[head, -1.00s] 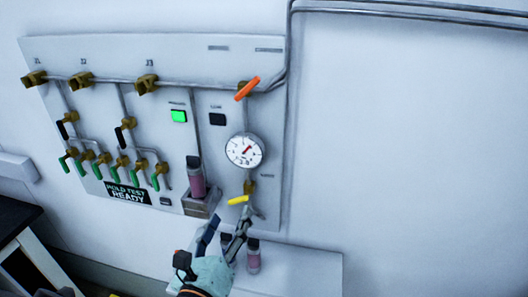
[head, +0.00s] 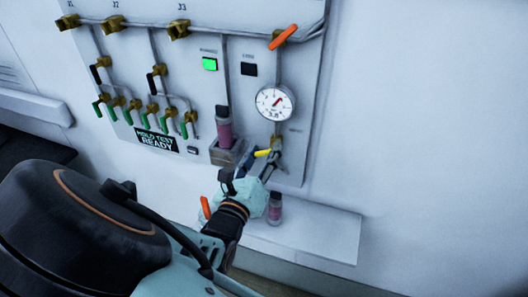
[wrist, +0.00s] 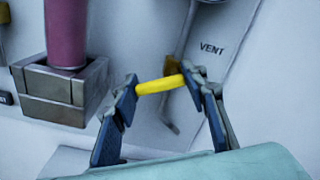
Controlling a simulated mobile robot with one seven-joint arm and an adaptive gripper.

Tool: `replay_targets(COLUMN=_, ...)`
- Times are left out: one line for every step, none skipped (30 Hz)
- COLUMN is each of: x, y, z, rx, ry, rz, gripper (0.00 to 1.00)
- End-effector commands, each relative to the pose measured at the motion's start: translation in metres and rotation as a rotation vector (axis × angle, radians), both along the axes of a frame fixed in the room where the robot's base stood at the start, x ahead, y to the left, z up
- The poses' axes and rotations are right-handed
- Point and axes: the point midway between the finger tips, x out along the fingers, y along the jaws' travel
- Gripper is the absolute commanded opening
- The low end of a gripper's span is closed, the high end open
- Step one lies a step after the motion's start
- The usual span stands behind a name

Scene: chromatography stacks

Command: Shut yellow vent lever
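The yellow vent lever (head: 262,153) sits on a brass valve at the lower right of the wall panel, below the round gauge. In the wrist view the lever (wrist: 160,84) lies nearly level, its right end slightly higher, beside the "VENT" label. My gripper (wrist: 161,88) is open around it, one blue-padded finger near each end of the lever. Whether the fingertips touch the lever I cannot tell. In the head view my gripper (head: 268,168) is just below the lever and partly hides the valve's lower pipe.
A pink bottle in a grey block holder (wrist: 60,92) stands close left of my gripper. The gauge (head: 275,103) is above, with an orange lever (head: 283,37) higher up. Another pink bottle (head: 274,208) stands on the white ledge (head: 325,235) below. Green-handled valves are further left.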

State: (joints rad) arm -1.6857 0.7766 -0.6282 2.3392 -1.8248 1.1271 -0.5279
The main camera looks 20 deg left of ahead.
Motion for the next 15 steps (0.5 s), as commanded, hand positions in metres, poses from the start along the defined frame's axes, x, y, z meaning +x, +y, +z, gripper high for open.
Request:
replay_targets(x=-0.0001, y=0.0000, z=0.0000, rx=0.000, ry=0.000, rz=0.000, gripper=0.29)
replay_targets(x=-0.0001, y=-0.0001, z=0.0000, rx=0.000, ry=0.000, rz=0.000, gripper=0.26)
replay_targets(x=-0.0001, y=-0.0001, z=0.0000, rx=0.000, ry=0.000, rz=0.000, gripper=0.21)
replay_targets(x=-0.0001, y=-0.0001, z=0.0000, rx=0.000, ry=0.000, rz=0.000, gripper=0.18)
replay_targets(x=-0.0001, y=-0.0001, z=0.0000, rx=0.000, ry=0.000, rz=0.000, gripper=0.16)
replay_targets(x=-0.0001, y=-0.0001, z=0.0000, rx=0.001, ry=0.000, rz=0.000, gripper=0.16)
replay_targets(x=-0.0001, y=0.0000, z=0.0001, rx=0.002, ry=0.000, rz=0.000, gripper=0.16)
replay_targets(x=-0.0001, y=-0.0001, z=0.0002, rx=0.004, ry=0.000, rz=0.000, gripper=0.16)
replay_targets(x=-0.0001, y=0.0000, z=0.0004, rx=0.008, ry=-0.001, rz=0.000, gripper=0.16)
replay_targets(x=-0.0001, y=-0.0001, z=0.0005, rx=0.013, ry=-0.002, rz=-0.001, gripper=0.16)
replay_targets(x=0.0000, y=0.0000, z=0.0008, rx=0.019, ry=-0.002, rz=-0.001, gripper=0.16)
replay_targets(x=0.0000, y=0.0001, z=0.0011, rx=0.031, ry=-0.003, rz=-0.001, gripper=0.16)
replay_targets(x=0.0000, y=0.0001, z=0.0014, rx=0.042, ry=-0.004, rz=-0.001, gripper=0.16)
replay_targets(x=0.0001, y=0.0002, z=0.0015, rx=0.054, ry=-0.005, rz=-0.001, gripper=0.16)
replay_targets(x=0.0002, y=0.0002, z=0.0017, rx=0.073, ry=-0.006, rz=-0.002, gripper=0.16)
